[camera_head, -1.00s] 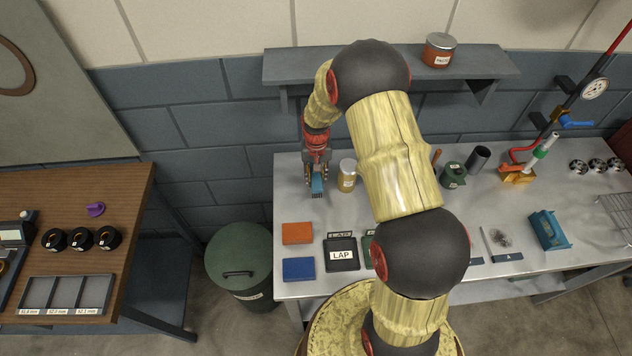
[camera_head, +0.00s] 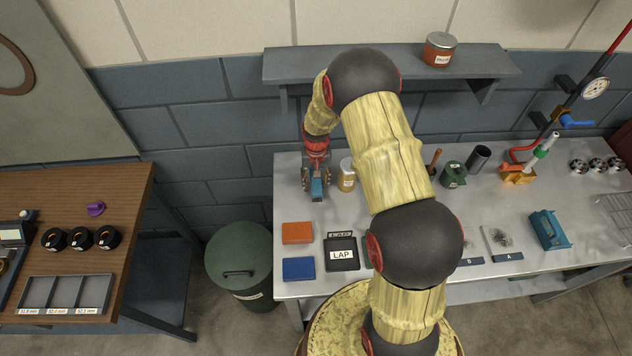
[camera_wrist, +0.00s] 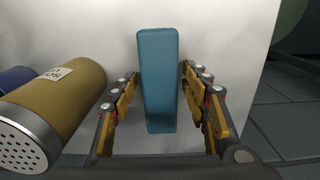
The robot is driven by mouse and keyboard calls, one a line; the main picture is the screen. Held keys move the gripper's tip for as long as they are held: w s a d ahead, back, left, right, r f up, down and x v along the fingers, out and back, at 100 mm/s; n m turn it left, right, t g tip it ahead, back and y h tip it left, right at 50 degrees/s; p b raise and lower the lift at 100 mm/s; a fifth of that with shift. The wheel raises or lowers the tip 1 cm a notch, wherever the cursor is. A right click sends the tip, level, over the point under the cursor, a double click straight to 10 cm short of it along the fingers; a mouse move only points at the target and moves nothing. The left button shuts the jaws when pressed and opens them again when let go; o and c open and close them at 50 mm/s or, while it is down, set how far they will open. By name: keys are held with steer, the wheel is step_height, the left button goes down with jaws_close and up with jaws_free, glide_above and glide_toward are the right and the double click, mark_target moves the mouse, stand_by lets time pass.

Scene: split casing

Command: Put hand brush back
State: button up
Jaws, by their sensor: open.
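A long blue block-shaped thing, likely the hand brush (camera_wrist: 160,80), lies between the fingers of my gripper (camera_wrist: 160,108) in the wrist view. No bristles show, so I cannot be sure of it. The fingers are open, with a gap on each side of the blue body. In the head view the blue thing (camera_head: 317,188) shows at the left back of the grey bench, with my gripper (camera_head: 316,178) right over it. No brush holder can be made out.
A yellow shaker jar (camera_wrist: 60,100) stands close on the left in the wrist view; it is right of my gripper in the head view (camera_head: 347,176). Orange (camera_head: 297,233) and blue (camera_head: 298,269) blocks lie in front. A shelf (camera_head: 290,66) hangs above. A green bin (camera_head: 240,262) stands left.

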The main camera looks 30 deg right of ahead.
step_height(320, 180, up, 22)
steer(key=s+a+r+n+t, duration=0.1)
steer(key=s+a, duration=0.1)
steer(key=a, duration=0.1)
steer(key=s+a+r+n+t, duration=0.15)
steer(key=s+a+r, duration=0.25)
steer(key=s+r, duration=0.5)
steer(key=s+a+r+n+t, duration=0.1)
steer(key=s+r, duration=0.3)
steer(key=s, duration=0.4)
steer(key=s+a+r+n+t, duration=0.1)
steer(key=s+a+r+t, duration=0.1)
steer(key=s+r, duration=0.3)
steer(key=s+a, duration=0.1)
steer(key=s, duration=0.2)
steer(key=shift+s+a+r, duration=0.15)
steer(key=shift+s+a, duration=0.05)
steer(key=shift+a, duration=0.05)
